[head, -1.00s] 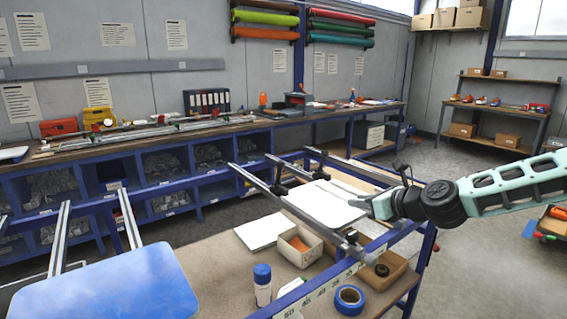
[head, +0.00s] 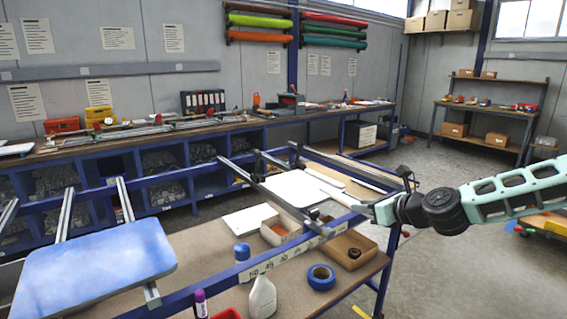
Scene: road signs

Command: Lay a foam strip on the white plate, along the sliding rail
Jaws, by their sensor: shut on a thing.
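The white plate (head: 294,188) lies flat among the metal rails of the blue frame, near the middle of the head view. My gripper (head: 363,209) comes in from the right and is shut on a pale foam strip (head: 334,191). The strip reaches from the jaws toward the upper left, at the plate's right side. I cannot tell whether it touches the plate. The sliding rail (head: 268,193) crosses the frame at the plate's left side. The gripped end of the strip is partly hidden by the jaws.
A blue sign panel (head: 95,268) rests on the frame at left. Below the frame, the bench holds a small carton (head: 281,231), a brown box (head: 345,252), blue tape (head: 321,277), a white bottle (head: 263,297) and a blue-capped can (head: 242,252).

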